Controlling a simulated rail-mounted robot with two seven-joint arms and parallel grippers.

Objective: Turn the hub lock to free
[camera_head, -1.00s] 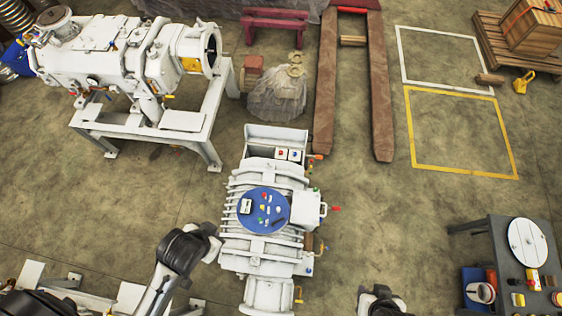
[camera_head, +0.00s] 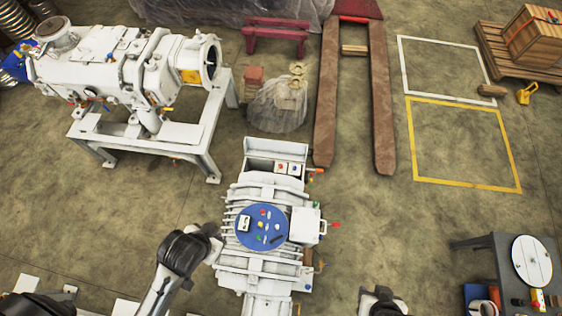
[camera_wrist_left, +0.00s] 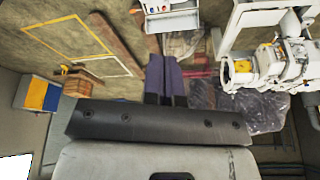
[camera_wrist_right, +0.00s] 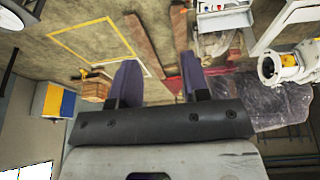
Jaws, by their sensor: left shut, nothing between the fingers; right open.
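A white finned vacuum pump (camera_head: 265,262) stands in the middle of the head view. A round blue panel (camera_head: 262,227) with several small coloured parts lies on its top. A white box (camera_head: 305,225) with a red-tipped handle (camera_head: 333,225) sticks out on its right side. I cannot tell which part is the hub lock. My left gripper (camera_wrist_left: 164,80) is shut and empty, its fingers together in the left wrist view. My right gripper (camera_wrist_right: 158,78) is open and empty, its fingers apart in the right wrist view. Both grippers are away from the pump's parts.
A larger white machine on a stand (camera_head: 195,150) is at upper left. A grey table (camera_head: 492,242) with a white disc (camera_head: 531,261) is at lower right. A brown forked frame (camera_head: 325,110) lies behind the pump. The floor inside the yellow outline (camera_head: 462,145) is clear.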

